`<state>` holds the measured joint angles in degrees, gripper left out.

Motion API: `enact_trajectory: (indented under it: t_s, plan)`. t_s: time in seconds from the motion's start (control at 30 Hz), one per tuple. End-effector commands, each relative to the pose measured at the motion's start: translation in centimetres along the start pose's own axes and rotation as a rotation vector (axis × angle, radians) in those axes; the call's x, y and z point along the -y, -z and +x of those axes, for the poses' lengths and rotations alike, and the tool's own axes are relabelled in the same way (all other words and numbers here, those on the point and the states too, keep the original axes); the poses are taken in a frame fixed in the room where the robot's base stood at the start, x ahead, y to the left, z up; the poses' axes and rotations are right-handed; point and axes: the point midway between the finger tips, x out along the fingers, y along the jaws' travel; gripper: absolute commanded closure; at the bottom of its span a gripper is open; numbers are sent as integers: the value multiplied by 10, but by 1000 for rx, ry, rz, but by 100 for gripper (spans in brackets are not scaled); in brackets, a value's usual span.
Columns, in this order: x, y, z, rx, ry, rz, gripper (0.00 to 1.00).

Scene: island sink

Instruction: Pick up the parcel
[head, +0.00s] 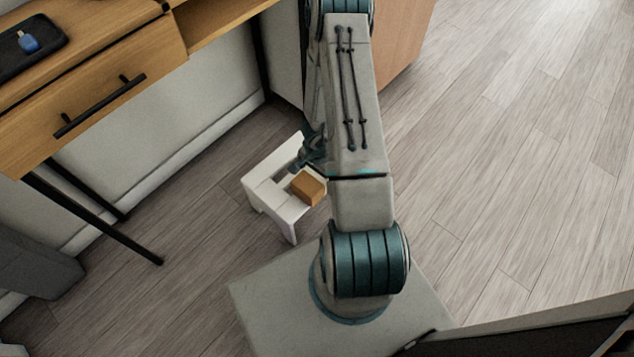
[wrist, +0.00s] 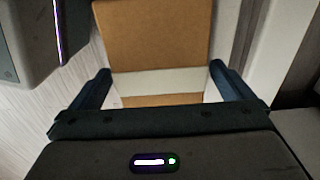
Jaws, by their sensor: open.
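The parcel (head: 308,188), a small brown box, sits on the white stool (head: 264,187) in the head view, beside my arm. My gripper (head: 311,150) is over the stool, just behind the parcel in the picture, partly hidden by my arm. In the wrist view my gripper (wrist: 160,78) is open, its two dark fingers apart. A brown surface (wrist: 150,35), looking like the parcel, fills the top middle beyond the fingertips. A pale band and a second brown strip (wrist: 160,100) show between the fingers; I cannot tell whether they belong to the parcel. No grip on it shows.
A wooden desk (head: 90,85) with a black-handled drawer and thin black legs stands at the left. A dark tray (head: 28,45) with a small blue item lies on it. A brown cabinet panel (head: 405,40) is behind my arm. The wooden floor at right is clear.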

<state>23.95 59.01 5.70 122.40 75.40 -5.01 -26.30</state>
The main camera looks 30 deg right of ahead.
Motion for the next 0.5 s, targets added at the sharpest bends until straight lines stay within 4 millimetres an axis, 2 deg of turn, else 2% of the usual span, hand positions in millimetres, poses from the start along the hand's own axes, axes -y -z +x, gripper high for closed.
enact_trajectory:
  t_s: [0.03, 0.27, 0.43, 0.5]
  plan:
    - [0, 0, 6, 0, 0, 1, 0]
    - [0, 0, 4, -1, 0, 0, 0]
    - [0, 0, 4, -1, 0, 0, 44]
    - [0, 0, 4, -1, 0, 0, 48]
